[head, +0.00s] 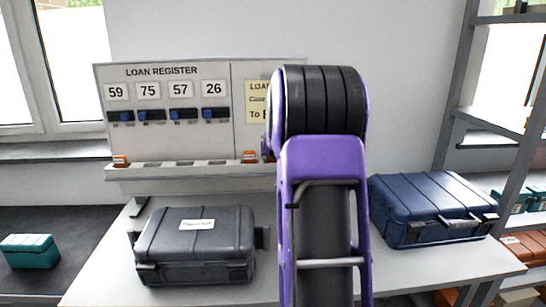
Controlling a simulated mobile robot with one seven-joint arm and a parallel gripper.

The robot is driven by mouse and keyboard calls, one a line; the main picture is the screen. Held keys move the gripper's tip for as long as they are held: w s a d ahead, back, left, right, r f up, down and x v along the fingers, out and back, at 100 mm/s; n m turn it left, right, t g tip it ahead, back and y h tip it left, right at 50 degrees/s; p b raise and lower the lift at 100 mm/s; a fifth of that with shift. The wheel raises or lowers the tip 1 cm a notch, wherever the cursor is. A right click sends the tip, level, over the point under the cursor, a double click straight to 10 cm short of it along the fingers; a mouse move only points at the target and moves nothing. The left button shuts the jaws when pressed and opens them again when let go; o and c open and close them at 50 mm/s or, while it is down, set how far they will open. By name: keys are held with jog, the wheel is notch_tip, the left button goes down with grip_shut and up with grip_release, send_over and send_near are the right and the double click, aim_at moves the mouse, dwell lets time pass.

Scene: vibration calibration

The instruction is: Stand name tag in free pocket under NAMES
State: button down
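The loan register board (170,95) stands at the back of the table, with number cards 59, 75, 57 and 26 above blue-and-black pieces. Below runs a pale ledge (200,172) with several dark slots. A small orange-and-white piece (120,161) stands at its left end and another (249,157) near its right end; I cannot tell whether either is a name tag. No NAMES heading is readable. My purple and black arm hides the board's right part, including most of a yellow note. My gripper does not show.
A dark grey case (195,262) with a white label lies on the table (105,270) before the board. A blue case (430,207) lies right of my arm. A teal box (30,251) sits on a dark surface at left. Metal shelving (464,105) stands at right.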

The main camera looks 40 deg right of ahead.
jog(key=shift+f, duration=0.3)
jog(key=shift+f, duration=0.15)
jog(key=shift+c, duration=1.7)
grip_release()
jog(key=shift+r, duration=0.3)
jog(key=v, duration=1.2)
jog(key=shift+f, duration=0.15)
